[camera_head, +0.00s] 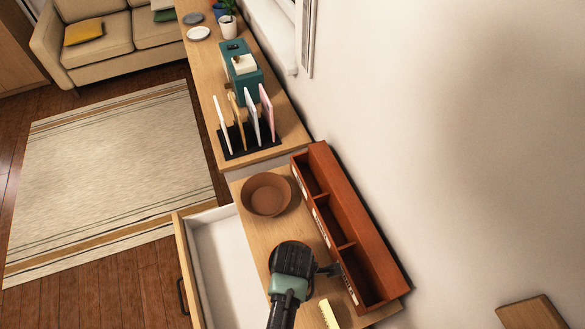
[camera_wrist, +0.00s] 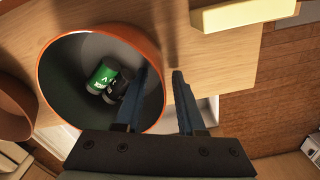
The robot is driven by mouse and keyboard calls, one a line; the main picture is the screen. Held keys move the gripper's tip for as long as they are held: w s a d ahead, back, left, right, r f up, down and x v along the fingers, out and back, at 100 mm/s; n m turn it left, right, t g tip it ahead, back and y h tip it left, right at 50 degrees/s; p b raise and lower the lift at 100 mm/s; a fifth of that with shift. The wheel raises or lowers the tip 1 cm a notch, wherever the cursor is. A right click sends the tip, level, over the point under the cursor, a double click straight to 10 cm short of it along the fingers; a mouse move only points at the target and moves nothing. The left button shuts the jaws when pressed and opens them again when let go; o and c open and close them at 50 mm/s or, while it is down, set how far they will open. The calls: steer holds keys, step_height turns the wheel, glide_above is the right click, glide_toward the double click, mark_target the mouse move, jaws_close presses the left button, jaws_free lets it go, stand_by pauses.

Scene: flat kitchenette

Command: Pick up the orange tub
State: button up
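The orange tub (camera_wrist: 63,48) fills the left half of the wrist view. It has an orange rim and a dark grey inside, with a green can (camera_wrist: 102,76) and a black can (camera_wrist: 118,88) in it. In the head view my wrist mostly covers it. My gripper (camera_wrist: 163,72) is open at the tub's right side. One finger lies over the tub's opening, the other outside the rim. The rim appears between them; I cannot tell whether either finger touches it. In the head view my gripper (camera_head: 331,270) is near the wooden organizer.
A brown bowl (camera_head: 266,195) stands beyond the tub. A red-brown compartment organizer (camera_head: 365,245) stands along the wall side. A pale yellow block (camera_head: 328,314) lies nearer. An open white drawer (camera_head: 222,262) juts out at the left. A black rack (camera_head: 235,150) with boards stands farther back.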

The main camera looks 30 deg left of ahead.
jaws_close()
stand_by(1.3)
